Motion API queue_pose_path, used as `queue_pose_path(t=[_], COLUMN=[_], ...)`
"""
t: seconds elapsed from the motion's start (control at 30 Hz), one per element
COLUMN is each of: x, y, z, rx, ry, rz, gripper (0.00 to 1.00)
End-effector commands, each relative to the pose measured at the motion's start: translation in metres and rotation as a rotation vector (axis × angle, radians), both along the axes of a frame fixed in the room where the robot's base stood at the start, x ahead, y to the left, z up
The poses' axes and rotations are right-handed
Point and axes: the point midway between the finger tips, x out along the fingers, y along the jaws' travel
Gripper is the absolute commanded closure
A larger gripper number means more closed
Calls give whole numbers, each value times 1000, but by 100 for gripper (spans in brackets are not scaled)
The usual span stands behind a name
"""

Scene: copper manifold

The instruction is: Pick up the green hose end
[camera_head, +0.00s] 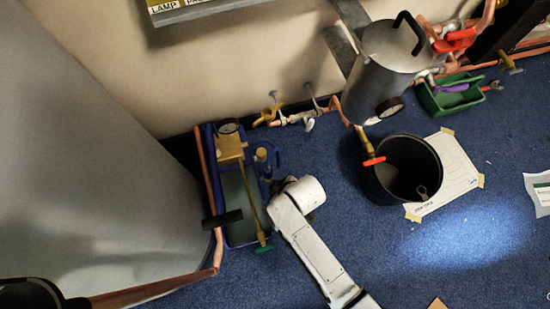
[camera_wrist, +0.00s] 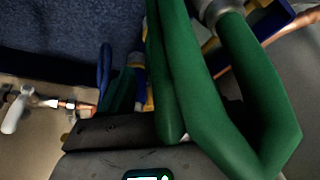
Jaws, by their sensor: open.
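In the wrist view, a thick green hose-like piece (camera_wrist: 260,100) fills the right side, very close to the camera. It bends in a V, with a grey metal collar (camera_wrist: 212,8) at the top. I cannot tell which part is the hose end. In the head view, a small green tip (camera_head: 263,249) shows at the lower end of a brass rod by the blue tub (camera_head: 243,243). My gripper (camera_wrist: 130,150) shows as a grey and dark body low in the wrist view; its fingertips are not clear. It is open, and I see no grip on the green piece.
A yellow pump (camera_head: 230,150) with a gauge sits in the tub. A large grey cylinder (camera_head: 90,170) and copper pipe (camera_head: 150,291) stand left. A black bucket (camera_head: 382,185), grey tank (camera_head: 375,75) and green tray (camera_head: 435,108) are right.

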Motion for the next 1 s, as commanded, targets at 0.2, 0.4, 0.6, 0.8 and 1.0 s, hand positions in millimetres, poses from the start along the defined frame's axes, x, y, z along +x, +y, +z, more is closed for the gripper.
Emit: queue_pose_path(t=[0.2, 0.4, 0.6, 0.8, 1.0], x=[5, 7, 7, 7, 7], y=[7, 10, 10, 10, 10], z=[-34, -37, -37, -37, -37], rx=[0, 0, 0, 0, 0], ry=[0, -1, 0, 0, 0], rz=[0, -1, -1, -1, -1], gripper=[37, 37, 45, 65, 84])
